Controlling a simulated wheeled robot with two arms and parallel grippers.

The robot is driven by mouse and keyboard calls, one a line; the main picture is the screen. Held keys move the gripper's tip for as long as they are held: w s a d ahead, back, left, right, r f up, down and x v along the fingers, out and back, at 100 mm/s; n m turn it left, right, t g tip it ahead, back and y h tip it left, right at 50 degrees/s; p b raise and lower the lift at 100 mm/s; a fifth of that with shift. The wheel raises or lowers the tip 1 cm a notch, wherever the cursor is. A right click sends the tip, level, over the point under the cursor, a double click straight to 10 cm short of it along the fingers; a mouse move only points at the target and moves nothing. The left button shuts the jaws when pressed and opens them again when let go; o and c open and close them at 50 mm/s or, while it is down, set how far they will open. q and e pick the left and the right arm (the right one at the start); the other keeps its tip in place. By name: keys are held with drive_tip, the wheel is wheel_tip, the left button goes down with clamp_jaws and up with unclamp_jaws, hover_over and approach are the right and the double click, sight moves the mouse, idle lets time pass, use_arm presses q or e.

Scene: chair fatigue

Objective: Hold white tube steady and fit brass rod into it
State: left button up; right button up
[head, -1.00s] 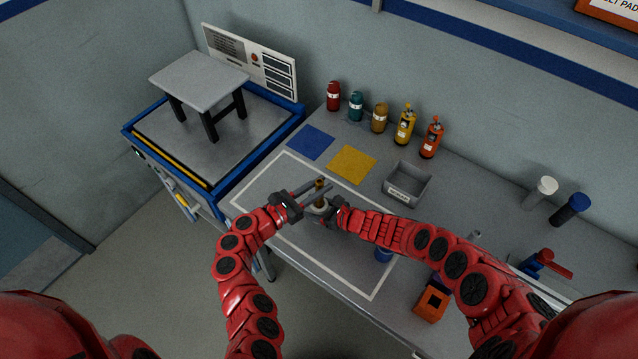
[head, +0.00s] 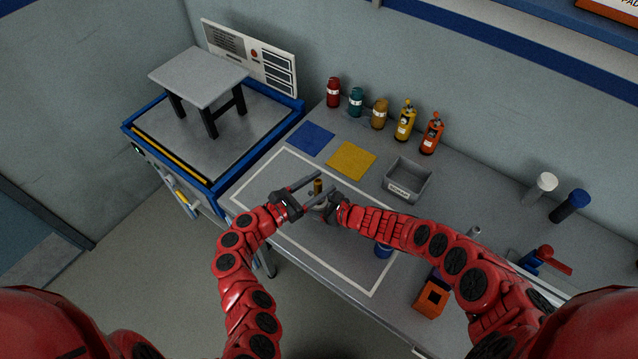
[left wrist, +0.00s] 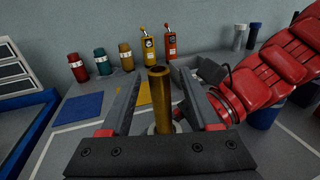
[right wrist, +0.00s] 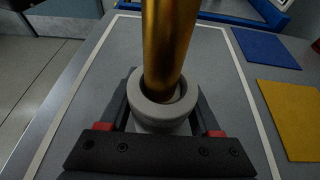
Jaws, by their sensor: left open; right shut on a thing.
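The brass rod (head: 318,186) stands with its lower end inside the mouth of the white tube (right wrist: 158,112). In the right wrist view the rod (right wrist: 168,45) leans slightly and a gap shows inside the tube's rim. My right gripper (head: 326,207) is shut on the white tube and holds it upright over the table. My left gripper (head: 322,198) is open, its two fingers on either side of the rod. In the left wrist view the rod (left wrist: 161,95) stands between these fingers, apart from both. How deep the rod sits is hidden by the tube wall.
A grey bin (head: 408,181) stands right of the grippers. Blue (head: 311,138) and yellow (head: 351,160) mats lie behind, with several bottles along the wall. An orange block (head: 431,299) and a blue cup (head: 383,251) are near my right arm. The white-outlined area is mostly clear.

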use_arm(q)
drive_tip(key=v, duration=1.2)
use_arm(e)
drive_tip(key=o, duration=1.5)
drive_tip(key=shift+d, duration=0.15)
drive_tip(key=shift+s+d+r, duration=0.25)
drive_tip(key=shift+d, duration=0.25)
drive_tip(key=v, duration=1)
drive_tip(key=shift+s+d, duration=0.1)
drive_tip(key=shift+s, duration=0.2)
